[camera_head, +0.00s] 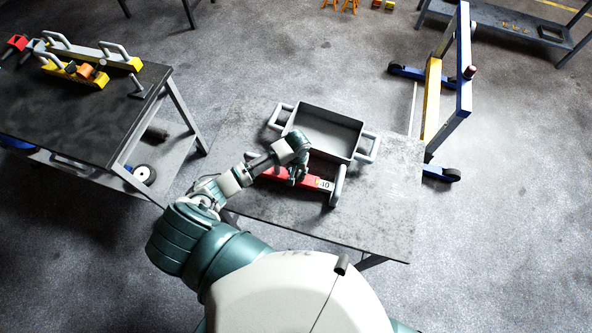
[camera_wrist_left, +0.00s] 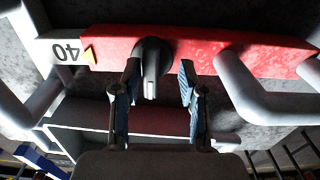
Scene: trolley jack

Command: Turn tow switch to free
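The red trolley jack part (camera_head: 312,181) lies on the grey table in front of a grey bin, with a white end marked "40" and a grey handle. In the left wrist view its red body (camera_wrist_left: 215,52) runs across the top, with an orange pointer beside the "40". A dark switch knob (camera_wrist_left: 152,68) sticks out from the red body. My left gripper (camera_head: 296,173) is over the red part. In the wrist view its open fingers (camera_wrist_left: 158,85) stand either side of the knob, the left fingertip closer to it. Contact cannot be told. My right gripper is not in view.
The grey bin (camera_head: 330,129) with side handles stands just behind the red part. A dark table (camera_head: 70,115) at left holds yellow and red tools. A blue and yellow frame (camera_head: 434,95) stands at right. The grey table's right side (camera_head: 390,205) is clear.

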